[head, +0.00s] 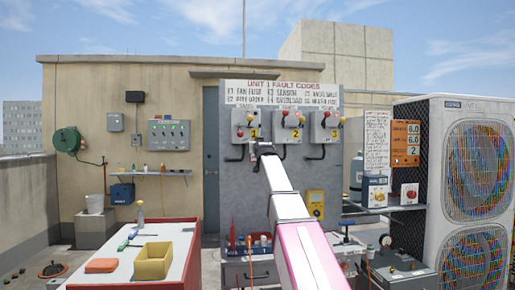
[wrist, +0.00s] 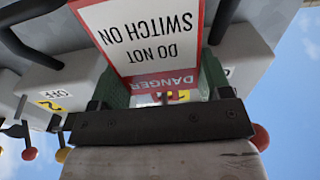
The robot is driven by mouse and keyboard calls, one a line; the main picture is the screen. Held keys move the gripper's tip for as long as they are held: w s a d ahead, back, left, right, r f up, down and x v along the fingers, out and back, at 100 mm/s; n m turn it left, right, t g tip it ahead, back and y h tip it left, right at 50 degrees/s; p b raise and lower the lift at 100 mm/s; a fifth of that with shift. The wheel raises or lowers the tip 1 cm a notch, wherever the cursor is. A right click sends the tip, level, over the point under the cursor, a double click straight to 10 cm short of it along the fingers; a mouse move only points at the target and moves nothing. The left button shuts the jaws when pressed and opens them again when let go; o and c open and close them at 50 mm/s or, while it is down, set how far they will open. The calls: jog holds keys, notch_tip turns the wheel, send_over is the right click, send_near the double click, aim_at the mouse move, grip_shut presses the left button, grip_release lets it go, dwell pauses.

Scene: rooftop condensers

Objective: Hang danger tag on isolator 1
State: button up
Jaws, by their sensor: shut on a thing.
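The danger tag (wrist: 150,38), white with a red border and reading "DANGER DO NOT SWITCH ON", appears upside down in the wrist view. My gripper (wrist: 163,88) is shut on it, with a green finger at each side. In the head view my gripper (head: 262,150) is just below and right of isolator 1 (head: 244,122), a grey box with a red knob and yellow number. The wrist view shows a red ball (wrist: 260,137) close by my gripper. Whether the tag touches isolator 1 cannot be told.
Isolator 2 (head: 291,124) and isolator 3 (head: 324,126) are to the right on the same grey panel, with dark conduits below. A red workbench (head: 190,262) with a yellow bin (head: 153,260) stands at left. A large condenser unit (head: 470,180) stands at right.

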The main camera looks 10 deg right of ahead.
dwell(0.3)
jog(key=o, duration=1)
jog(key=shift+c, duration=0.2)
jog(key=shift+s, duration=0.1)
